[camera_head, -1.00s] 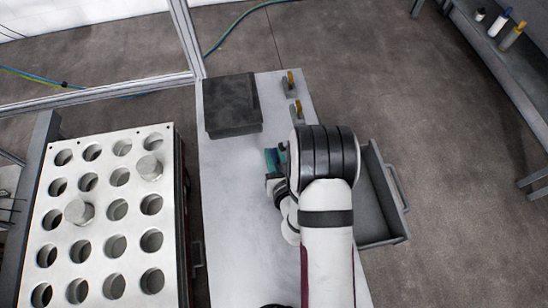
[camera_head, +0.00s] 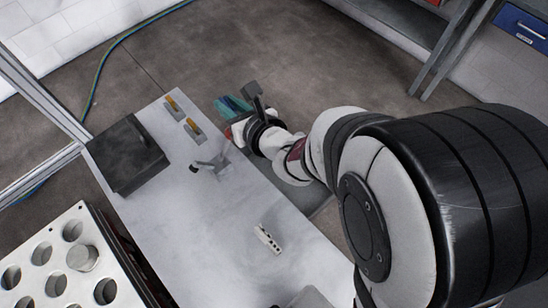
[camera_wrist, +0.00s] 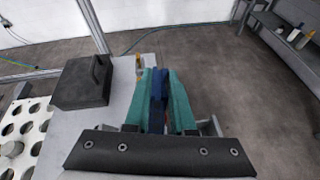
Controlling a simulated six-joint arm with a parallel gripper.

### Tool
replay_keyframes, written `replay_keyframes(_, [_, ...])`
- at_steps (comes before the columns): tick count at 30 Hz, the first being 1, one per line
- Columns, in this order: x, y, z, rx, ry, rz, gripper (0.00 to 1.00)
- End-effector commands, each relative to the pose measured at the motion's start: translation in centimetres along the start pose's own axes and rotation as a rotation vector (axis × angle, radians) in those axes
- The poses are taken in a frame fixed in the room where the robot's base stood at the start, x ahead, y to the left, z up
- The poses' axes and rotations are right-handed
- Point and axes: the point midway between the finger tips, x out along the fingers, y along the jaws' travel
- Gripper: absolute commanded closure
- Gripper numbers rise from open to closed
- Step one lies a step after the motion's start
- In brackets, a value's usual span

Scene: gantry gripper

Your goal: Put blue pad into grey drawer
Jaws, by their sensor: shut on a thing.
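My gripper (camera_wrist: 160,92) has teal fingers and is shut on the blue pad (camera_wrist: 157,98), which stands upright between them in the wrist view. In the head view my gripper (camera_head: 234,106) is at the far right edge of the white table, and the pad cannot be clearly told from the fingers there. The grey drawer (camera_head: 308,194) sticks out from the table's right side, mostly hidden under my arm in the head view. In the wrist view only a small grey part, perhaps of the drawer, shows behind the gripper.
A dark box (camera_head: 126,155) stands on the white table (camera_head: 185,205). Two yellow-handled clamps (camera_head: 172,105) are near the far edge. A small metal piece (camera_head: 212,163) and a white perforated strip (camera_head: 267,238) lie mid-table. A holed rack (camera_head: 45,262) stands at lower left.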

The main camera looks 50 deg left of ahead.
Motion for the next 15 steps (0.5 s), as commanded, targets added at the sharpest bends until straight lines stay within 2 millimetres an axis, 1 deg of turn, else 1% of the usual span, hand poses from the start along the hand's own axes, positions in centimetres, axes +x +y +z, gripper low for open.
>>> replay_keyframes(1, [-1.6,-2.8,1.8,0.009,-0.014,-0.046,1.00])
replay_keyframes(2, [-2.6,-4.5,2.6,0.016,-0.017,-0.072,1.00])
replay_keyframes(3, [-4.2,-6.7,3.7,0.026,-0.022,-0.109,1.00])
replay_keyframes(5, [-6.9,-10.0,5.1,0.047,-0.028,-0.172,1.00])
replay_keyframes(6, [-8.9,-12.2,5.8,0.063,-0.032,-0.218,1.00])
replay_keyframes(8, [-12.2,-15.3,6.7,0.087,-0.040,-0.290,1.00])
replay_keyframes(9, [-14.4,-17.1,7.2,0.104,-0.044,-0.339,1.00])
replay_keyframes(12, [-19.3,-20.5,7.7,0.144,-0.054,-0.443,1.00])
replay_keyframes(15, [-23.2,-22.8,7.8,0.176,-0.061,-0.526,1.00])
